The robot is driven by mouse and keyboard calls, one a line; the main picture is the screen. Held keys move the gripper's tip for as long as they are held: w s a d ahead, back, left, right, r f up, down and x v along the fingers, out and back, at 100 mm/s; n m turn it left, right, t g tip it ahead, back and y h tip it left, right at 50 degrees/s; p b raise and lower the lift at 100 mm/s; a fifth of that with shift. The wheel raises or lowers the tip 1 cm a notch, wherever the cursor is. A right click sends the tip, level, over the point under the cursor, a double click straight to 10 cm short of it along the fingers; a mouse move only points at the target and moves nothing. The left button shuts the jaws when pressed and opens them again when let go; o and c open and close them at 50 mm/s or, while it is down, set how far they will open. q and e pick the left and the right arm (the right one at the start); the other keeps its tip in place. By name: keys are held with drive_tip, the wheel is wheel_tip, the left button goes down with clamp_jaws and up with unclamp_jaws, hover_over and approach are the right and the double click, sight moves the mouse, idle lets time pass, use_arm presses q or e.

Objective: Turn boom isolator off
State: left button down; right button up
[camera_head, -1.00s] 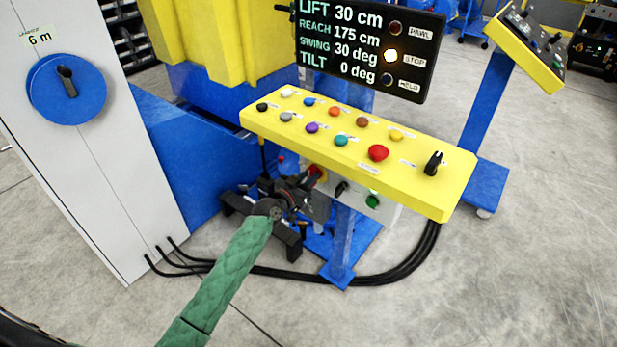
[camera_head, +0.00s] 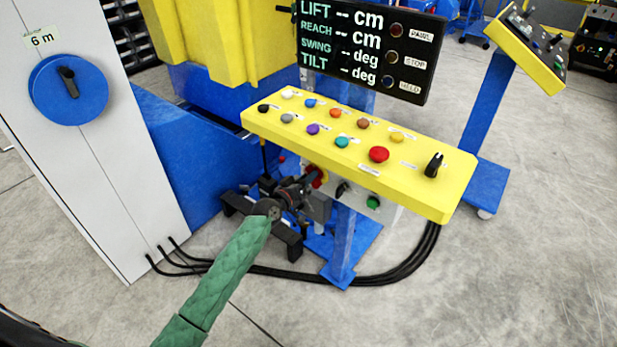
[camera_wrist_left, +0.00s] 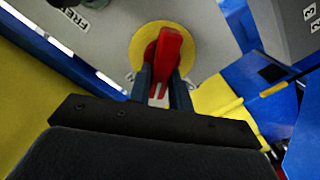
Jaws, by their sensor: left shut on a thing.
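The isolator, a red handle (camera_wrist_left: 170,48) on a round yellow plate (camera_wrist_left: 138,48), sits on the grey box under the yellow console. In the head view the red handle (camera_head: 319,174) is partly hidden by my gripper. My left gripper (camera_head: 308,183) reaches it from the front left. In the left wrist view its two fingers (camera_wrist_left: 160,90) are shut on the handle, one on each side. The display (camera_head: 365,48) shows dashes for lift, reach, swing and tilt, and its lamps are dark. My right gripper is not in view.
The yellow console (camera_head: 440,190) with several coloured buttons and a black knob overhangs the grey box. A green button (camera_head: 373,202) is on that box. A grey cabinet with a blue rotary dial (camera_head: 68,90) stands left. Black cables (camera_head: 390,268) run along the floor.

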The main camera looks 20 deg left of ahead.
use_arm(q)
drive_tip(key=n, duration=0.3)
drive_tip(key=n+p, duration=0.1)
drive_tip(key=n, duration=0.3)
drive_tip(key=f+n, duration=0.1)
drive_tip(key=n, duration=0.3)
drive_tip(key=shift+w+a, duration=0.1)
drive_tip(key=shift+a, duration=0.2)
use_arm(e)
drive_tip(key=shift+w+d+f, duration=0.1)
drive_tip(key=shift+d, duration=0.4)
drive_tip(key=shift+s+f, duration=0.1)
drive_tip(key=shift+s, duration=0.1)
use_arm(q)
drive_tip(key=c, duration=1.3)
unclamp_jaws()
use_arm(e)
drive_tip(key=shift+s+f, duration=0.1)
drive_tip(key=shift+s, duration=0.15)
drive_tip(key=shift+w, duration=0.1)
